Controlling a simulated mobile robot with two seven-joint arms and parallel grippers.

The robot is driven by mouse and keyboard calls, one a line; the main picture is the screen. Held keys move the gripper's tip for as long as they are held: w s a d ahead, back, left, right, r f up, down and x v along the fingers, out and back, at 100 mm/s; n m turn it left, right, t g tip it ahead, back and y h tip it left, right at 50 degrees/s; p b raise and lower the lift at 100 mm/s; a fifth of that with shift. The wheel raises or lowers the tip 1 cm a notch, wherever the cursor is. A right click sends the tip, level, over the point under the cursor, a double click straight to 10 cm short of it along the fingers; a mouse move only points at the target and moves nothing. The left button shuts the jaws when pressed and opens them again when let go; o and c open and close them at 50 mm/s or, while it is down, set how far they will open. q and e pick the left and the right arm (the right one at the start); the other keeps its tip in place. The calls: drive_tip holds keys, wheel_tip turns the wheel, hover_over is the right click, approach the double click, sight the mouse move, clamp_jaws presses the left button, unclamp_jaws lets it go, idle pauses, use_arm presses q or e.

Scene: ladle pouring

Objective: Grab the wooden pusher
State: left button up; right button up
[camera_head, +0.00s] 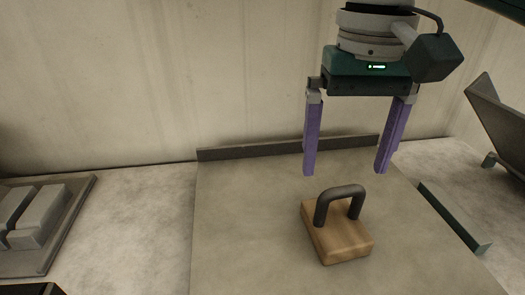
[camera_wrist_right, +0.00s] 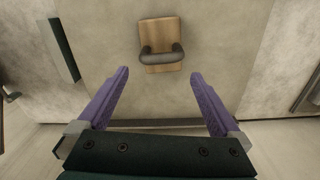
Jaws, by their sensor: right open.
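The wooden pusher (camera_head: 338,240) is a light wooden block with a dark arched handle (camera_head: 340,193) on top. It lies on the flat grey board in the head view, handle up. It also shows in the right wrist view (camera_wrist_right: 160,42), at the top between the fingers. My right gripper (camera_head: 345,172) is open and empty, with two purple fingers pointing down. It hangs above and behind the pusher, apart from it. In the right wrist view the open fingers (camera_wrist_right: 160,72) point toward the block without touching it. My left gripper is not in view.
The grey board (camera_head: 240,230) has a raised back edge (camera_head: 290,148) near the wall and a green strip (camera_head: 455,217) at its right. A tray with grey blocks (camera_head: 32,215) is at the left. A dark angled metal piece (camera_head: 500,125) stands at the right. The board around the pusher is clear.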

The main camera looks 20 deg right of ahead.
sight(335, 217)
drive_tip(key=f, duration=0.4)
drive_tip(key=shift+s+a, duration=0.15)
drive_tip(key=shift+s, duration=0.15)
wheel_tip(335, 217, down, 6)
drive_tip(key=shift+s+r+b, duration=0.15)
drive_tip(key=shift+r+b, duration=0.05)
drive_tip(key=shift+b, duration=0.35)
drive_tip(key=shift+c, duration=0.2)
drive_tip(key=c, duration=1.1)
